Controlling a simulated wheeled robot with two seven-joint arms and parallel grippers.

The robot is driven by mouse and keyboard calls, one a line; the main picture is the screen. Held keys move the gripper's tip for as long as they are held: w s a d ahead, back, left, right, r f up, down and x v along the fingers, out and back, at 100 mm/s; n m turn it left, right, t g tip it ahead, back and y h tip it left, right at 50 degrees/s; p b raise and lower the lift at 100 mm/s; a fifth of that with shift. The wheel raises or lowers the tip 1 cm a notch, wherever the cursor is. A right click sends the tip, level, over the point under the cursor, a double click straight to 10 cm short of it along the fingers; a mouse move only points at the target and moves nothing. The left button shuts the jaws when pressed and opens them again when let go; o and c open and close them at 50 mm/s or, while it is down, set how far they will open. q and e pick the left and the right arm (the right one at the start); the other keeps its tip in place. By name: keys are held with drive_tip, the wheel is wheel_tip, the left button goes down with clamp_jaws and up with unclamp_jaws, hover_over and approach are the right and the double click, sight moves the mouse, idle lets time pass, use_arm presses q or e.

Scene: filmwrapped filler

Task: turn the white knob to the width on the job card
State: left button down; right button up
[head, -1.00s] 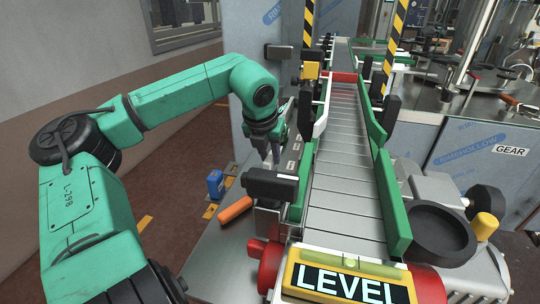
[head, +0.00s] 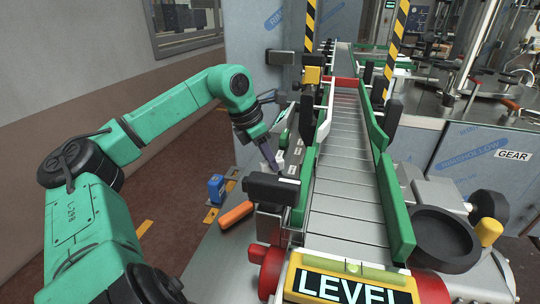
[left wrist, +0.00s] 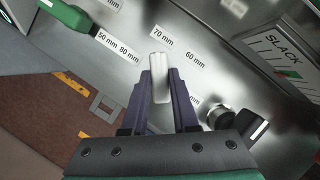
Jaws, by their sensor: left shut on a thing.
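The white knob (left wrist: 160,80) is a pale elongated bar in the left wrist view. My left gripper (left wrist: 161,88) is shut on it, with one dark finger along each side. In the head view my left gripper (head: 274,164) reaches down, tilted, to the metal panel left of the conveyor. Around the knob are labels: a 70 mm label (left wrist: 163,34), a 60 mm label (left wrist: 195,59), and 50 mm and 80 mm labels on one strip (left wrist: 117,45). Another mm label is partly hidden by the right finger. I cannot make out a job card. My right gripper is not in view.
The conveyor (head: 345,180) with green side rails runs away to the right of my gripper. A round black-and-silver knob (left wrist: 219,117) and a SLACK gauge (left wrist: 285,50) are on the panel.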

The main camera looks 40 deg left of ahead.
use_arm(q)
drive_tip(key=shift+r+m+h+p, duration=0.1)
drive_tip(key=shift+m+h+p, duration=0.2)
drive_tip(key=shift+m+p, duration=0.35)
drive_tip(key=shift+m, duration=0.25)
drive_tip(key=c, duration=0.7)
unclamp_jaws()
drive_tip(key=shift+a+r, duration=0.15)
drive_tip(key=shift+r, duration=0.1)
drive_tip(key=v, duration=1.4)
